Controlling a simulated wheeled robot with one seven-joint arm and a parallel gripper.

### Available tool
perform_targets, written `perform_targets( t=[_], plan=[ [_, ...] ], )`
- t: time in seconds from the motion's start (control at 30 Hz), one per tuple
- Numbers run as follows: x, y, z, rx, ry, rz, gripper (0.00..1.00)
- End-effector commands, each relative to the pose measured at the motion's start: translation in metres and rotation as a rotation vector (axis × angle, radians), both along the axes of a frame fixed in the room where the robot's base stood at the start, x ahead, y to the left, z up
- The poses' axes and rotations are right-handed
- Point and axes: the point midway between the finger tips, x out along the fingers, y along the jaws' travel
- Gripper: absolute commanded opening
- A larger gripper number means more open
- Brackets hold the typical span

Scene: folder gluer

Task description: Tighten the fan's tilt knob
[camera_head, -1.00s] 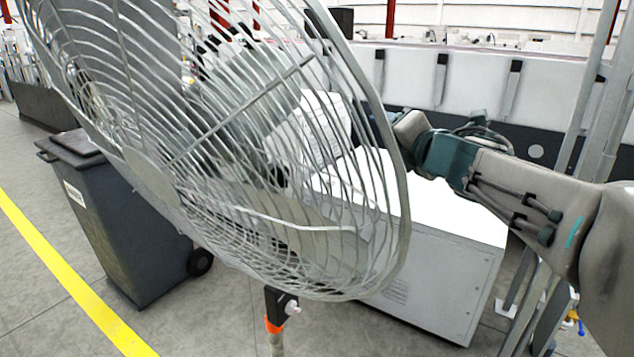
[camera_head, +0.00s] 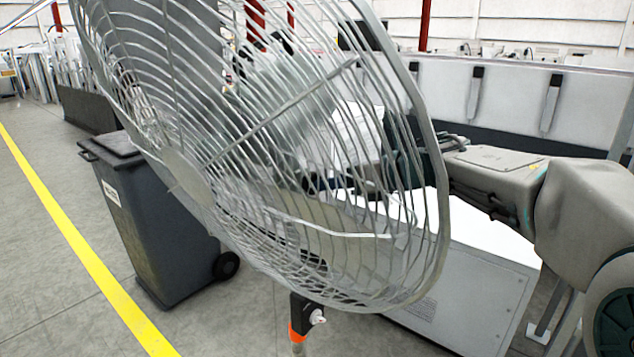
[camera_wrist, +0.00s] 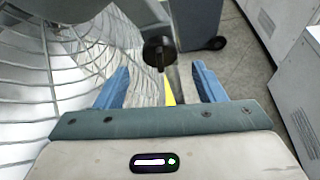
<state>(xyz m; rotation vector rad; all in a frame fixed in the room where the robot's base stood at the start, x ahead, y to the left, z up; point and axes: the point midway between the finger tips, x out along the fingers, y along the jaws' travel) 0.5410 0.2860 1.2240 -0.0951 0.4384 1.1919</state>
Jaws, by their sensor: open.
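The fan's large wire cage (camera_head: 270,170) fills the middle of the head view, tilted on its pole. In the wrist view the cage (camera_wrist: 60,80) takes up the left side. A round black knob (camera_wrist: 158,52), which looks like the tilt knob, stands out at the fan's mount below the grey motor housing (camera_wrist: 80,8). My gripper (camera_wrist: 160,68) is open, with its blue fingers on either side of the knob's line of view. The knob appears beyond the fingertips, with no contact visible. In the head view the gripper is largely hidden behind the cage.
A dark wheeled bin (camera_head: 150,220) stands left of the fan. A white cabinet (camera_head: 470,290) stands behind and right, under my arm. A pole clamp with an orange collar and pale knob (camera_head: 317,316) sits below the cage. A yellow floor line (camera_head: 75,240) runs at left.

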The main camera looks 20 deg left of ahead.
Motion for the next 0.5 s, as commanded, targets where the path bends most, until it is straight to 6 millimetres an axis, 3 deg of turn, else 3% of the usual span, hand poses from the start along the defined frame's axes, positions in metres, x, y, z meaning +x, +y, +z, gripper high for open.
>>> perform_targets(
  t=[0.2,0.5],
  plan=[
    [0.011,0.036,-0.015,0.001,0.003,0.002,0.63],
    [0.018,0.054,-0.022,0.001,0.0,0.0,0.63]
  ],
)
